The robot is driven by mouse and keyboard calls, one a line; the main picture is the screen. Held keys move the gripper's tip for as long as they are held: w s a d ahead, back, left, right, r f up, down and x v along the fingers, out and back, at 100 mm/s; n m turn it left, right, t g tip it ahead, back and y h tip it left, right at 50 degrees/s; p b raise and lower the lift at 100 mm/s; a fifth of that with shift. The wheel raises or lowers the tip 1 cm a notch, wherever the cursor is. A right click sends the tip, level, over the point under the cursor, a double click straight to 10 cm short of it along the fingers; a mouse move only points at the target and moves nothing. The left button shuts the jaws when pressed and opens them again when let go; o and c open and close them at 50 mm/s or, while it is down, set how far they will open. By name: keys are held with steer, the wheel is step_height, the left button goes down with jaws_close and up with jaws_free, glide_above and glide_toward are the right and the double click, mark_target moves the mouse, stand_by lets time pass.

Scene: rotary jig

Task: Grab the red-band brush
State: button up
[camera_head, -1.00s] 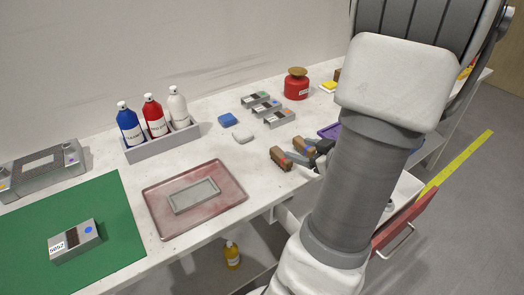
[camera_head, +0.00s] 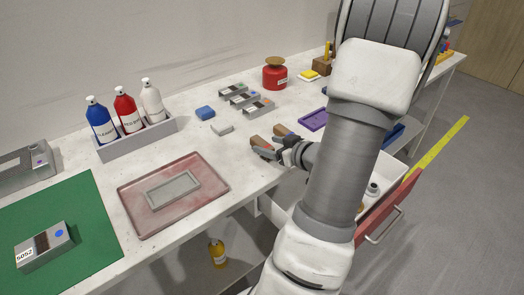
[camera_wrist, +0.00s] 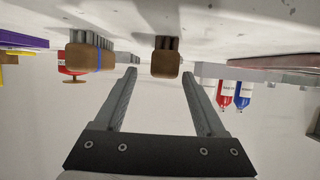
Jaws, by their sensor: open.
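Two brown brushes are on the white table. The left one (camera_head: 259,143) shows in the wrist view as the middle brush (camera_wrist: 166,62), with dark bristles up against the tabletop; I cannot make out its band colour. The other brush (camera_head: 284,131) shows at the left of the wrist view with a blue band (camera_wrist: 88,52). My gripper (camera_head: 272,147) is open and empty, low over the table beside the brushes. In the wrist view its fingertips (camera_wrist: 160,75) are on either side of the middle brush's near end, not touching it. My wrist partly hides the brushes in the head view.
A pink tray (camera_head: 218,206) is at the front left. An open red-fronted drawer (camera_head: 390,205) juts out on the right.

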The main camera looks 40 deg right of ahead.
mark_target(258, 142)
steer(key=b+x, duration=0.1)
steer(key=x, duration=0.4)
steer(key=shift+w+a+f+b, duration=0.1)
steer(key=shift+w+f+b, duration=0.1)
steer(key=shift+w+b, duration=0.15)
jaws_close()
